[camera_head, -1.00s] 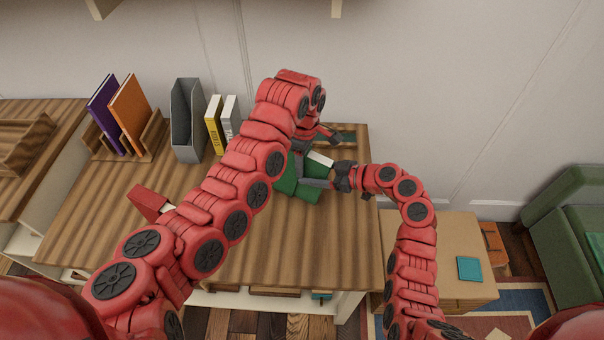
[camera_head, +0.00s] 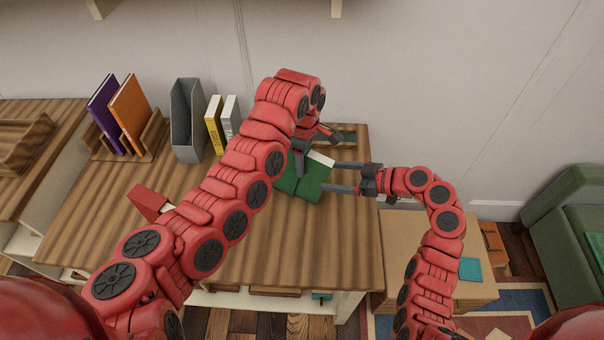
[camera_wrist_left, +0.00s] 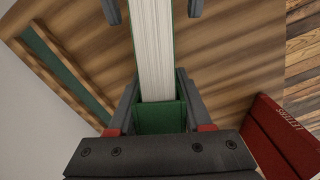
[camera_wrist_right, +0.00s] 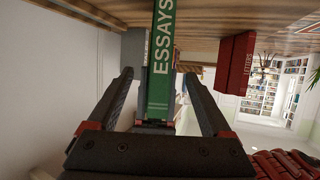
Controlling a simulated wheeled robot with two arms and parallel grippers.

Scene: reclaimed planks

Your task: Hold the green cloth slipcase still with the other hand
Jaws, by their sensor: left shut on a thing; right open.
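The green slipcase (camera_head: 313,180) is over the right part of the plank-top desk, with a white page block (camera_head: 320,158) showing at its edge. My left gripper (camera_head: 300,163) is shut on it. In the left wrist view the fingers flank the green piece (camera_wrist_left: 160,118), and the white pages (camera_wrist_left: 155,50) run away from me. My right gripper (camera_head: 330,176) is open at its right side. In the right wrist view the green spine reading ESSAYS (camera_wrist_right: 160,70) lies between the spread fingers, with gaps at both sides. I cannot tell whether the slipcase touches the desk.
A red LETTERS volume (camera_head: 150,203) stands at the desk's left. A grey file holder (camera_head: 187,120), yellow book (camera_head: 214,125), white book (camera_head: 231,115) and a rack with purple (camera_head: 103,115) and orange (camera_head: 130,112) books line the back. A green-inset wooden frame (camera_wrist_left: 60,70) is nearby.

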